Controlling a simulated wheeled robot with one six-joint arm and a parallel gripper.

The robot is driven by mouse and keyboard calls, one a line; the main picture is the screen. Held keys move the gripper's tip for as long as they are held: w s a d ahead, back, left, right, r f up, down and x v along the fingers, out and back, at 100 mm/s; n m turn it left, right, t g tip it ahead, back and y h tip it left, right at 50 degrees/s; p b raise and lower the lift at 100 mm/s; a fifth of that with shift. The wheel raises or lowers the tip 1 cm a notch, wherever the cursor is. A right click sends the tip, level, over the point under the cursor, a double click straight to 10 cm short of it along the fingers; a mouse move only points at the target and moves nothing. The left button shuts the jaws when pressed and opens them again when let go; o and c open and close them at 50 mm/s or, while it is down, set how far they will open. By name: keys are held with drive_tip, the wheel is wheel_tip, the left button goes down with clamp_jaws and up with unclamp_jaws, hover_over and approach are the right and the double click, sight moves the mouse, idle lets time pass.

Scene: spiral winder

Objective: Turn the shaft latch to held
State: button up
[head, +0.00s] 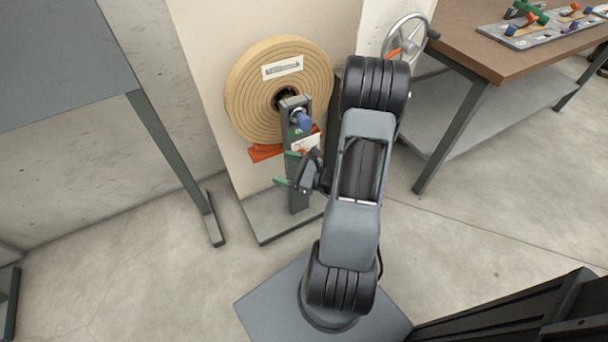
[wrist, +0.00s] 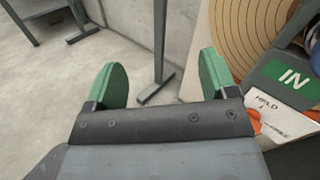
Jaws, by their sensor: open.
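A grey post (head: 298,180) stands in front of a tan spiral-wound roll (head: 250,95). A blue knob-like part (head: 304,122) sits near the top of the post; its edge shows in the wrist view (wrist: 316,58). A white label (wrist: 275,112), reading HELD and apparently FREE, is on the post below a green IN sign (wrist: 291,77). I cannot tell which way the latch is turned. My gripper (head: 288,167) is open with green fingertips, low and left beside the post. In the wrist view my gripper (wrist: 160,72) has nothing between its fingers.
An orange-red bar (head: 266,152) lies behind the post, below the roll. A handwheel (head: 408,38) is at the right of the machine. A wooden workbench (head: 480,50) with a fixture plate stands at the right. A grey table (head: 60,60) stands left. Floor at lower left is clear.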

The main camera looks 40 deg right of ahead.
drive_tip(key=s+d+f+m+t+h+b, duration=0.1)
drive_tip(key=s+d+f+m+h+b, duration=0.1)
drive_tip(key=d+f+m+h, duration=0.4)
drive_tip(key=s+d+f+m+t+h+b, duration=0.2)
drive_tip(key=d+f+m+h+b, duration=0.15)
drive_tip(key=d+f+h, duration=0.35)
drive_tip(key=shift+m+y, duration=0.4)
drive_tip(key=shift+m, duration=0.15)
drive_tip(key=shift+w+d+f+b, duration=0.15)
drive_tip(key=shift+w+b, duration=0.1)
drive_tip(key=shift+w, duration=2)
drive_tip(key=shift+w+d+f+b, duration=0.1)
drive_tip(key=shift+w+b, duration=0.15)
drive_tip(key=shift+w, duration=2.05)
drive_tip(key=shift+w+d+f+b, duration=0.15)
drive_tip(key=shift+w+b, duration=0.1)
drive_tip(key=shift+w, duration=2)
drive_tip(key=shift+a, duration=0.1)
drive_tip(key=shift+c, duration=0.3)
drive_tip(key=c, duration=0.9)
drive_tip(key=shift+o, duration=0.2)
